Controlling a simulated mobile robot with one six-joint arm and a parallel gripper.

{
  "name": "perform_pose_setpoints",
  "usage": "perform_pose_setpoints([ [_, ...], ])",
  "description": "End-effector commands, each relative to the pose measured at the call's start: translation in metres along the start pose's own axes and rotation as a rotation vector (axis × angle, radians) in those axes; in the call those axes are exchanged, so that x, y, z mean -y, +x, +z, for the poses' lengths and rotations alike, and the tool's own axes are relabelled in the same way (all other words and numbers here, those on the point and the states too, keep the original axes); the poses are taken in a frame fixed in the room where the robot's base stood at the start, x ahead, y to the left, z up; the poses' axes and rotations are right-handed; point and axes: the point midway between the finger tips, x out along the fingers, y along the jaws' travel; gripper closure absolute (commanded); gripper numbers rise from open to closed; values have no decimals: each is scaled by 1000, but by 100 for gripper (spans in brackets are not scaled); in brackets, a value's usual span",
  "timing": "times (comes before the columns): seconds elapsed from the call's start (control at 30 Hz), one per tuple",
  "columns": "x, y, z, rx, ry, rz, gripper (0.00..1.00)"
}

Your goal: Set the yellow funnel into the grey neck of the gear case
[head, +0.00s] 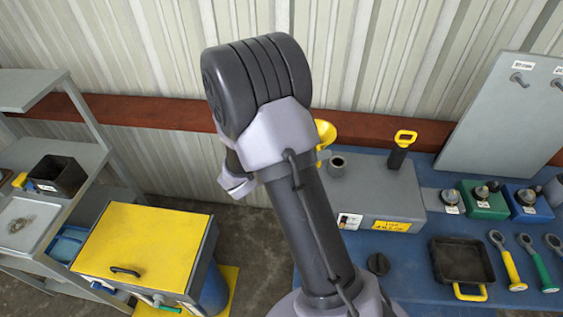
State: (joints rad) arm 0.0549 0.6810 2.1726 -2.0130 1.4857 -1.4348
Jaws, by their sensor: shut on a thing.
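The yellow funnel (326,132) shows in part just right of my arm, in front of the wall. It is above and slightly left of the grey neck (338,165) and looks apart from it. The neck is a short open ring on top of the grey gear case (375,192), which sits on the blue bench. My arm covers the funnel's left side and the case's left end. My gripper is hidden behind my arm, so its hold on the funnel cannot be seen.
A black part with a yellow handle (402,148) stands at the case's back. Right on the bench (395,265) are a black tray (461,262), wrenches and small coloured boxes (484,200). A yellow-topped cabinet (145,250) and shelves stand left.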

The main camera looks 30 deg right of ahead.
Motion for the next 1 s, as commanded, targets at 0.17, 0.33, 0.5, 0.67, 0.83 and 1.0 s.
perform_pose_setpoints([
  [0.17,54,26,21,-71,44,-81,100],
  [0.33,73,38,23,-100,61,-113,100],
  [0.5,71,42,19,-103,63,-117,100],
  [0.67,64,44,11,-103,63,-116,100],
  [0.83,54,49,0,-102,63,-116,100],
  [1.0,45,54,-12,-102,63,-116,100],
])
